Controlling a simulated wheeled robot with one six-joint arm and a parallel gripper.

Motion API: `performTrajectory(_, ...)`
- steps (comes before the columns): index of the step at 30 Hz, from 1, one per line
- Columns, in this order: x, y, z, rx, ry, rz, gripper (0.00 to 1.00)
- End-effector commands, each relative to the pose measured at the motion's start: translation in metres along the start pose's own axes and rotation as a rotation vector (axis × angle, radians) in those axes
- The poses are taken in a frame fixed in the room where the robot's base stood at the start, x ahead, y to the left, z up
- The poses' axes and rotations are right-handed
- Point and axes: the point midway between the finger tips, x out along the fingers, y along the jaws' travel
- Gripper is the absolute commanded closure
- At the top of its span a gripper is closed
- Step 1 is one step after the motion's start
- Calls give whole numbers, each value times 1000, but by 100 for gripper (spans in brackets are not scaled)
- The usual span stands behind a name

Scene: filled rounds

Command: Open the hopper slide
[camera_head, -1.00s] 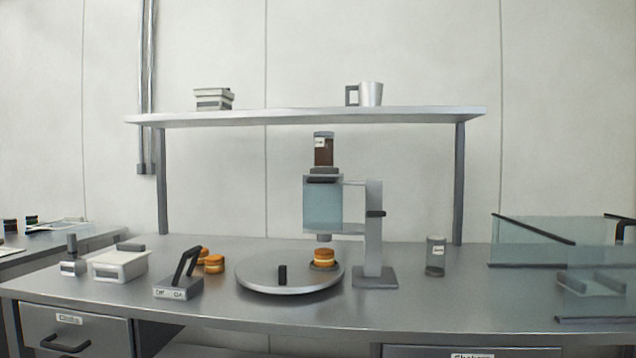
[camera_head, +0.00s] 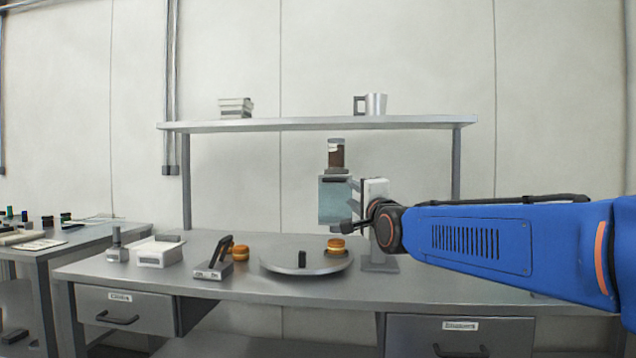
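The hopper (camera_head: 333,203) is a pale, see-through box held on a grey stand (camera_head: 377,263) at the back of the turntable. A jar with dark contents (camera_head: 336,154) stands upright on top of it. A dark flat piece (camera_head: 335,178) shows at the hopper's top edge; I cannot tell whether it is the slide. My blue arm reaches in from the right, and its dark wrist covers part of the stand. My gripper (camera_head: 352,226) is small and dark, close to the hopper's lower right side. Its fingers are too small to read, and contact is unclear.
A round turntable (camera_head: 285,265) holds a filled round (camera_head: 336,245) below the hopper. Another round (camera_head: 240,252) sits left, beside a lever switch box (camera_head: 213,268). A white lidded box (camera_head: 158,252) stands farther left. A shelf (camera_head: 310,125) with a metal cup (camera_head: 375,104) spans above.

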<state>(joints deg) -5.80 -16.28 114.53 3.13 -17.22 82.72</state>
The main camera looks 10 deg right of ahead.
Motion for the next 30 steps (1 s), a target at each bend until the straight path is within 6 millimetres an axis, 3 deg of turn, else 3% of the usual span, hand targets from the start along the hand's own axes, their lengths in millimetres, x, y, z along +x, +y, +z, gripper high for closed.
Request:
performTrajectory(8,28,0,0,4,1,-2,69)
performTrajectory(30,144,0,0,2,1,-1,69)
